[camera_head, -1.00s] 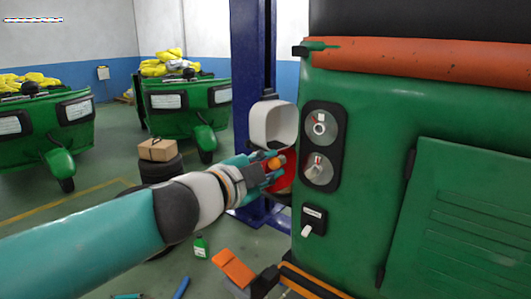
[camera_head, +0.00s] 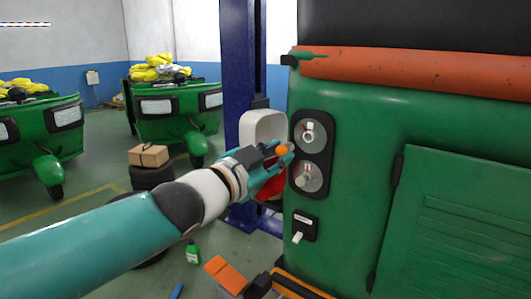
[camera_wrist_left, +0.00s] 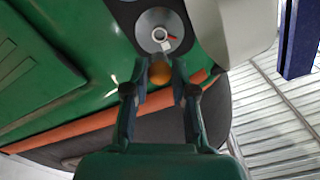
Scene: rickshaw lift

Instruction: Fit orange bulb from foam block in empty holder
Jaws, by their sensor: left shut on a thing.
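My left gripper (camera_head: 281,154) is shut on the orange bulb (camera_head: 282,150), just left of the black two-lamp panel on the green rickshaw. The bulb also shows between the fingertips in the left wrist view (camera_wrist_left: 160,73). The upper round reflector (camera_head: 316,133) has a ring-shaped socket at its centre; the bulb is apart from it. A reflector with a ring socket (camera_wrist_left: 159,34) lies just beyond the bulb in the wrist view. The lower reflector (camera_head: 307,179) has a pale fitting; I cannot tell its detail. My right gripper is not in view.
A white box-like housing (camera_head: 263,127) stands behind my left gripper, with a blue post (camera_head: 236,70) behind it. A small switch plate (camera_head: 304,225) is below the lamp panel. An orange block (camera_head: 228,274) lies low in front.

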